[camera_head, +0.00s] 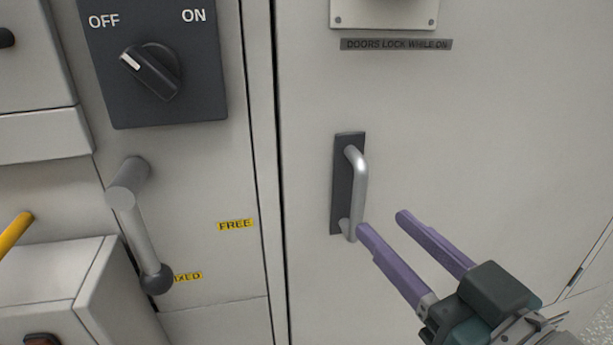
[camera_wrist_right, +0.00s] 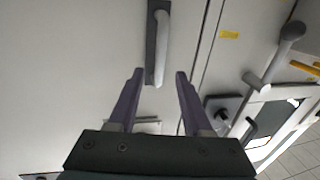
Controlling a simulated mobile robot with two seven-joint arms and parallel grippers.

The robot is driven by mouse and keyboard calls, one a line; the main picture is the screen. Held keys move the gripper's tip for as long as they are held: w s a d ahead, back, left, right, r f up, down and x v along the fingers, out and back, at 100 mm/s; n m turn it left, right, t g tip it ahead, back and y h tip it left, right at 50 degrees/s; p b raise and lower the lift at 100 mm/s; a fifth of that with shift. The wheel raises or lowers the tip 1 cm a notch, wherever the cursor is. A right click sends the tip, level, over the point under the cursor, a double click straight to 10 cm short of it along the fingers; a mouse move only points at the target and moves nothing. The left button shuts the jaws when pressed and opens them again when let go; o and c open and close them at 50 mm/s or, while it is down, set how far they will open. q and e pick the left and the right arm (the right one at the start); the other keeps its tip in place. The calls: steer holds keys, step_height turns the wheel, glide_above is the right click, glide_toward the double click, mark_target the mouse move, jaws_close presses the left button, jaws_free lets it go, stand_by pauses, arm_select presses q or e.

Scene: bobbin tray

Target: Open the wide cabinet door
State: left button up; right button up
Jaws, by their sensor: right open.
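The wide cabinet door (camera_head: 480,130) is a pale grey panel, flush with the frame along its left seam. Its silver bar handle (camera_head: 357,190) stands upright on a dark plate. My right gripper (camera_head: 383,224) has purple fingers, open and empty, at the lower right of the handle. In the right wrist view the handle (camera_wrist_right: 160,45) appears in line with the gap between the fingertips (camera_wrist_right: 159,74); I cannot tell whether they touch it. My left gripper is not in view.
Left of the door are a dark rotary switch (camera_head: 150,72) pointing to OFF and a grey lever (camera_head: 142,225) hanging toward a partly hidden "IXED" label, with a FREE label (camera_head: 235,225) to its right. A plate (camera_head: 396,44) on the door reads "DOORS LOCK WHILE ON". A yellow bar (camera_head: 16,233) shows far left.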

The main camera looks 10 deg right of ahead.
mark_target(362, 203)
steer(key=x, duration=0.7)
steer(key=shift+w+b, duration=0.1)
steer(key=shift+b, duration=0.2)
jaws_close()
stand_by(1.0)
